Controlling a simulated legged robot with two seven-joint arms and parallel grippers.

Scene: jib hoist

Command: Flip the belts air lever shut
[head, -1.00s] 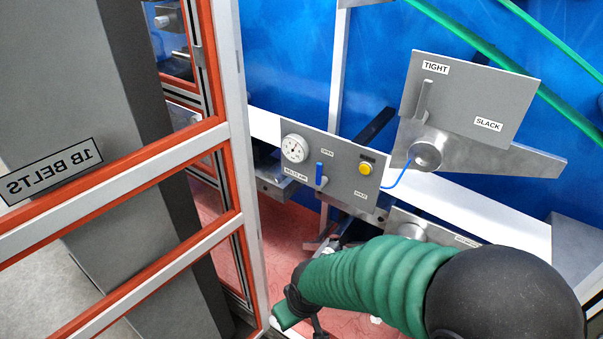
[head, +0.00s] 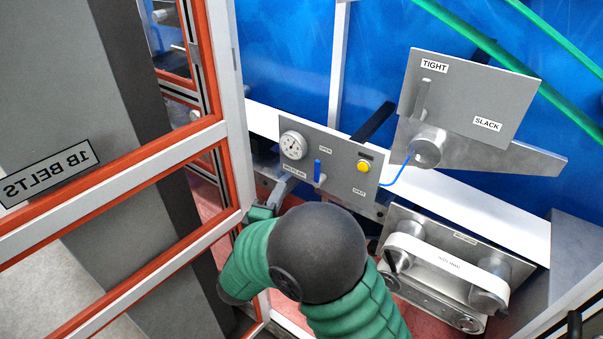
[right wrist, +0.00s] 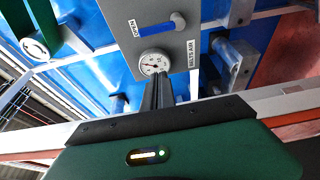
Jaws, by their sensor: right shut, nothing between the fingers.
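The belts air lever (head: 317,169) is a small blue handle on a grey panel (head: 340,178). It stands upright, below the OPEN label, with the BELTS AIR label at its lower left. My right gripper (head: 291,180) is at the panel's lower left edge, left of and below the lever and apart from it. In the right wrist view, the shut, empty fingers (right wrist: 157,80) point toward the dial gauge (right wrist: 153,63), and the blue lever (right wrist: 178,21) is beyond them. Whether the fingertips touch the panel is unclear. My left gripper is not in view.
A yellow button (head: 363,166) is at the panel's right. A TIGHT/SLACK plate (head: 465,100) stands at the upper right. A belt unit (head: 450,265) is at the lower right. An orange and white frame (head: 236,130) stands close on the left.

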